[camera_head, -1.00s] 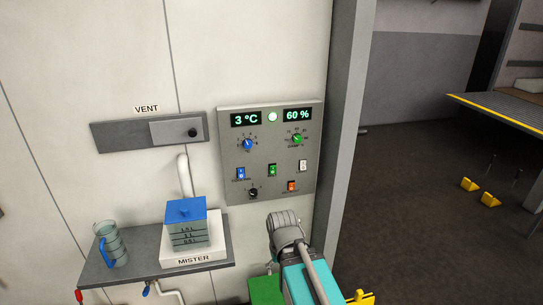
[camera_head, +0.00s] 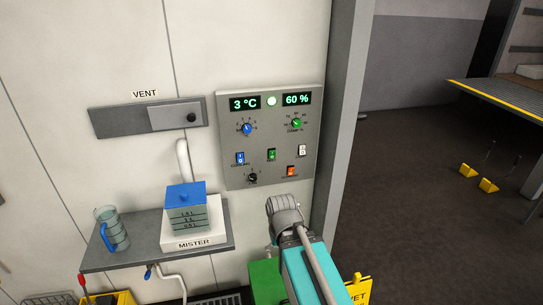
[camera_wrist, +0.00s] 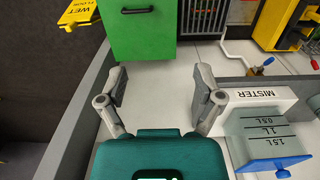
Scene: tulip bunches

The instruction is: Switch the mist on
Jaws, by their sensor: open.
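A grey control panel (camera_head: 226,135) is on the white wall in the head view. It has readouts of 3 °C and 60 %, a round pale light, and blue, green and black knobs. Below sit a blue switch (camera_head: 240,158), a green switch (camera_head: 271,154), a white switch (camera_head: 302,151) and a red switch (camera_head: 290,171). Their small labels are too blurred to read. The mister (camera_head: 194,240), with a blue-lidded tank, stands on a shelf. My gripper (camera_wrist: 158,84) is open and empty in the wrist view; my arm is below the panel in the head view.
The shelf (camera_head: 130,255) also holds a clear jug (camera_head: 110,230). A vent (camera_head: 110,121) is above it. A green cabinet (camera_wrist: 143,30) stands low ahead of my gripper. A yellow wet-floor sign (camera_wrist: 85,12) and a grey wall post (camera_head: 340,120) are nearby.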

